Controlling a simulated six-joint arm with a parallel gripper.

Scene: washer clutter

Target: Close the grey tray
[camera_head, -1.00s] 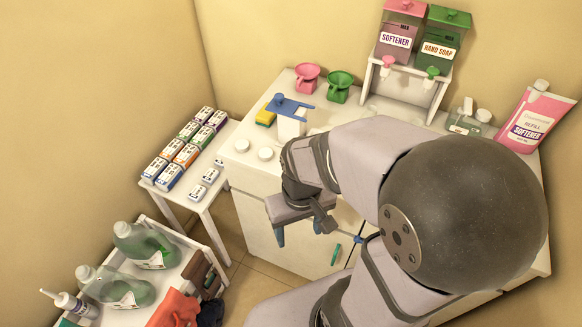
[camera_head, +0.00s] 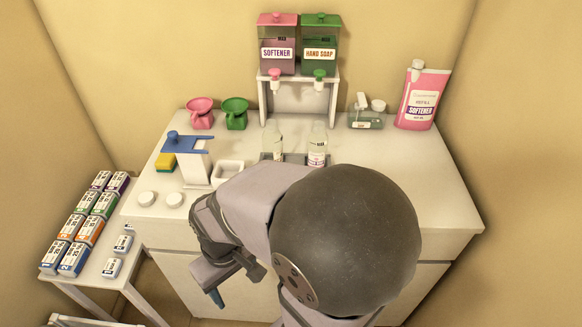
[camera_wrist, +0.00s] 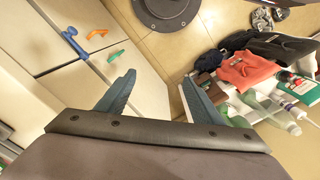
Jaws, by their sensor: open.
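A shallow grey tray (camera_head: 294,158) lies on the white counter (camera_head: 400,170), in the middle toward the back, in the head view. Two clear bottles (camera_head: 318,146) stand at it, and my arm hides its front edge. I cannot see whether the tray has a part that opens. My gripper (camera_wrist: 158,80) is open and empty, its two blue-grey fingers spread in the wrist view. In the head view it hangs low in front of the cabinet's left half, apart from the tray, with one fingertip showing.
A blue-topped dispenser (camera_head: 188,155), a small white dish (camera_head: 228,170) and two white discs stand left. Pink and green dispensers (camera_head: 277,52) stand at the back. A softener pouch (camera_head: 422,98) stands right. A side table holds boxes (camera_head: 88,232). Blue, orange and green pieces (camera_wrist: 72,42) show on the cabinet front.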

